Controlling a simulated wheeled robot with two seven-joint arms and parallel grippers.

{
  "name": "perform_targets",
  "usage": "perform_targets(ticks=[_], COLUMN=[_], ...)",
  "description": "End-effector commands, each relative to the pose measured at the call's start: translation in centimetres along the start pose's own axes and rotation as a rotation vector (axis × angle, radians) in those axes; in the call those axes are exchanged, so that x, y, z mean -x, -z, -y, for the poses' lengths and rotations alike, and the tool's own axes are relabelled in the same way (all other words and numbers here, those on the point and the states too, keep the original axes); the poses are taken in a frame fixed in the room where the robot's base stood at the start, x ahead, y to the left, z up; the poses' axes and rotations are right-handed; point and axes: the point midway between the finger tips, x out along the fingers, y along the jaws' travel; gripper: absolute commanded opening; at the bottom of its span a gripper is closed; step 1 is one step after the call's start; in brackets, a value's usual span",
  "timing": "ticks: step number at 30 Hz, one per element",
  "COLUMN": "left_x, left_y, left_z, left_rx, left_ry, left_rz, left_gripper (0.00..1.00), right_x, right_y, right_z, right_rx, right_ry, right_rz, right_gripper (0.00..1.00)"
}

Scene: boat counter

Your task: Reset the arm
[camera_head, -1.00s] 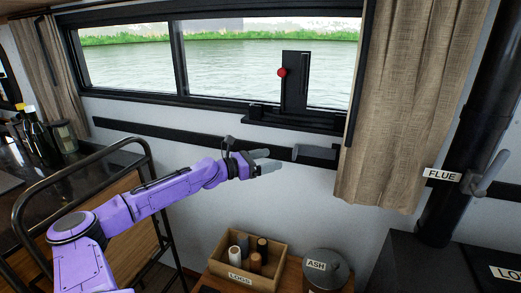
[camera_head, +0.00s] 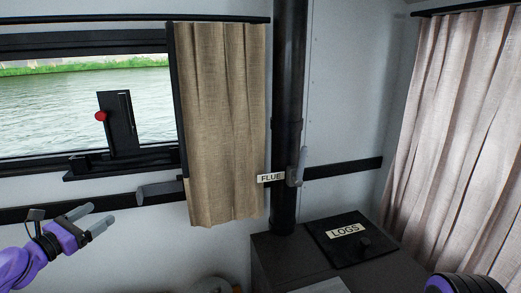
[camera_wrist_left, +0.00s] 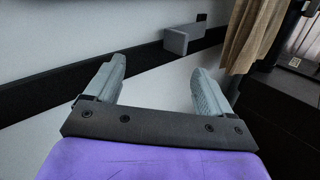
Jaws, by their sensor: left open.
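My left gripper (camera_head: 97,217) is at the lower left of the head view, on its purple arm, in front of the white wall below the window. Its two grey fingers point right and are apart with nothing between them. The left wrist view also shows the open, empty fingers (camera_wrist_left: 159,72), with the wall and a dark rail beyond. A purple and black part of my body shows at the bottom right of the head view. My right gripper is not in view.
A black lever unit with a red knob (camera_head: 101,116) stands at the window. A grey handle (camera_head: 160,189) sits on the dark wall rail. The FLUE pipe (camera_head: 288,110) carries another handle (camera_head: 300,166). A black LOGS box (camera_head: 370,245) and curtains (camera_head: 222,125) are to the right.

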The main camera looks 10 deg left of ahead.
Motion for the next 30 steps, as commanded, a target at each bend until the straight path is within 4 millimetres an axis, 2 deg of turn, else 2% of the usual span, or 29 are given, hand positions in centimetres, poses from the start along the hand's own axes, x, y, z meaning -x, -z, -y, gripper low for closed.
perform_targets(ticks=[2, 5, 7, 10, 12, 14, 15, 17, 18, 20, 21, 23, 24, 27, 30], left_x=[-0.7, -3.4, -5.1, -6.1, -5.8, -4.7, -3.4, -0.7, 1.5, 5.4, 8.3, 13.1, 16.1, 22.5, 26.4], left_y=[0.5, 1.9, 4.1, 8.1, 11.6, 14.9, 17.3, 20.8, 23.1, 26.2, 28.0, 30.4, 31.6, 33.4, 34.4], left_z=[0.1, 3.7, 7.4, 13.2, 17.6, 21.5, 24.0, 27.4, 29.3, 31.9, 33.2, 34.5, 35.1, 35.7, 36.1], left_rx=[-0.095, -0.274, -0.405, -0.589, -0.728, -0.857, -0.948, -1.086, -1.178, -1.318, -1.414, -1.557, -1.642, -1.798, -1.896], left_ry=[-0.081, -0.096, -0.061, 0.026, 0.115, 0.209, 0.281, 0.399, 0.483, 0.621, 0.719, 0.874, 0.976, 1.200, 1.382], left_rz=[-0.028, -0.130, -0.226, -0.365, -0.467, -0.557, -0.617, -0.703, -0.756, -0.829, -0.871, -0.924, -0.947, -0.968, -0.934], left_gripper=[0.83, 0.83, 0.83, 0.83, 0.83, 0.83, 0.83, 0.83, 0.83, 0.83, 0.83, 0.83, 0.83, 0.83, 0.83], right_x=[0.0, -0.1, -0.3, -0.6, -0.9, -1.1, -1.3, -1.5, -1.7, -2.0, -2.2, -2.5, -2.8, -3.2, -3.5], right_y=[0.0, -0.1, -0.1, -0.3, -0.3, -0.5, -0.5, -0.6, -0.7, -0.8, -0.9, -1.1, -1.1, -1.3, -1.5], right_z=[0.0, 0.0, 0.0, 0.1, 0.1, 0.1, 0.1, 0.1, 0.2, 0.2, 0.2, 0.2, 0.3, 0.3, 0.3], right_rx=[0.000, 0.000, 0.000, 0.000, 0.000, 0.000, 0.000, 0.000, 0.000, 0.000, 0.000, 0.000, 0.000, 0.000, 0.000], right_ry=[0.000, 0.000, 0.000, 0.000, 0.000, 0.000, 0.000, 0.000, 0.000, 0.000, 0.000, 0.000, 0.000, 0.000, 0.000], right_rz=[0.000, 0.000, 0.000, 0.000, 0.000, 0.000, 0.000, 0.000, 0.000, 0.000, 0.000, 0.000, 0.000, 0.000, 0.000], right_gripper=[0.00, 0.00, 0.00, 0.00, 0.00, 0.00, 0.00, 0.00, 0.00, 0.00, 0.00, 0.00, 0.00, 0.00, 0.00])
